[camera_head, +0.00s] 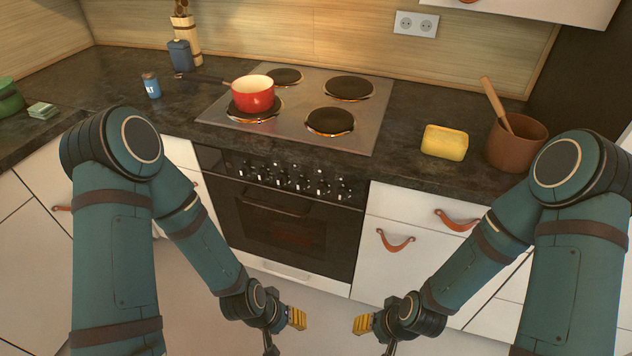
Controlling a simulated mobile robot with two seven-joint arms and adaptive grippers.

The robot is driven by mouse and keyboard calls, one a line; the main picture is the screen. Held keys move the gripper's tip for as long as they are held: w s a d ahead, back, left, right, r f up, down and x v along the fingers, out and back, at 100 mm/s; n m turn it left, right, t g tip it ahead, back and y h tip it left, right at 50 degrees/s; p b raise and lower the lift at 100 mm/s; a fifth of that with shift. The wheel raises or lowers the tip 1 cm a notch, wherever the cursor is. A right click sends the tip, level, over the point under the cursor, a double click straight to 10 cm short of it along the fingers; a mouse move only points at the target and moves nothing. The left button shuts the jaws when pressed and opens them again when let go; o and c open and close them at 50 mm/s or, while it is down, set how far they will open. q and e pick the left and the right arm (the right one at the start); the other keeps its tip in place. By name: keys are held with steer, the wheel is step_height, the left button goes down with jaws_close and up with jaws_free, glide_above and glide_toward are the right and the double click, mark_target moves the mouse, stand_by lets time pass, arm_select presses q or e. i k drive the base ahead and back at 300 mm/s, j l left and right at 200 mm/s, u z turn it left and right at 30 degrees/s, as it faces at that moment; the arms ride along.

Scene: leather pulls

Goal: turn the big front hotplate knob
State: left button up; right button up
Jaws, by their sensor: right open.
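The row of several small knobs (290,180) runs along the black panel on the front of the oven, below the counter edge. The knobs are too small to tell their settings or which one serves the big front hotplate. The front right hotplate (330,121) is bare. The front left hotplate (262,117) is partly covered by a red pot (253,96). My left gripper (283,332) and my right gripper (375,336) hang low in front of the oven, well below the knobs and apart from them. Both look open and empty, with yellow pads showing.
The oven door handle (275,207) sticks out below the knobs. A yellow sponge (445,142) and a brown pot with a wooden handle (517,146) stand on the counter at right. Leather pulls (396,241) hang on the right drawers. Open floor lies between my grippers.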

mark_target(282, 179)
steer(key=i+j+u, duration=0.15)
steer(key=u, duration=0.25)
steer(key=i+j+u, duration=0.2)
steer(key=u, duration=0.2)
steer(key=i+j+u, duration=0.1)
steer(key=u, duration=0.3)
steer(key=i, duration=0.1)
